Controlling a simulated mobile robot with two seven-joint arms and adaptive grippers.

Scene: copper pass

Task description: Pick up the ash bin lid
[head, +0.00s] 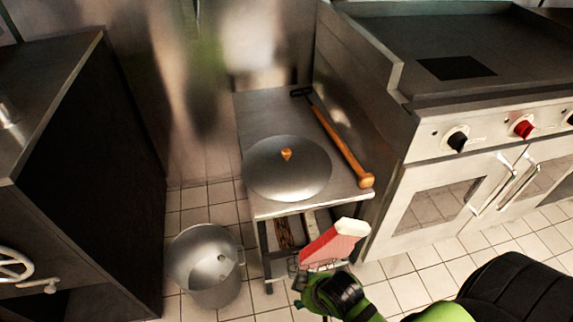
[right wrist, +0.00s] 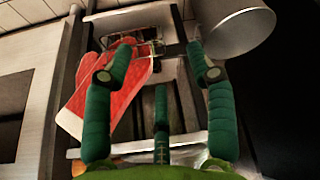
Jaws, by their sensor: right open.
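The ash bin lid (head: 270,178) is a round, grey metal disc with a small wooden knob (head: 286,154). It lies flat on a low steel table (head: 265,115). The open metal bin (head: 205,268) stands on the floor left of the table; part of it also shows in the right wrist view (right wrist: 235,25). My right gripper (head: 308,282) is low in front of the table, below and right of the lid and apart from it. In the right wrist view its green fingers (right wrist: 160,55) are spread and hold nothing. The lid is not identifiable there. My left gripper is out of view.
A red and white oven mitt (head: 330,245) is at the table's front, close to my right gripper. A long wooden-handled tool (head: 338,145) lies right of the lid. A steel range (head: 440,160) stands right, a dark cabinet (head: 90,150) left.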

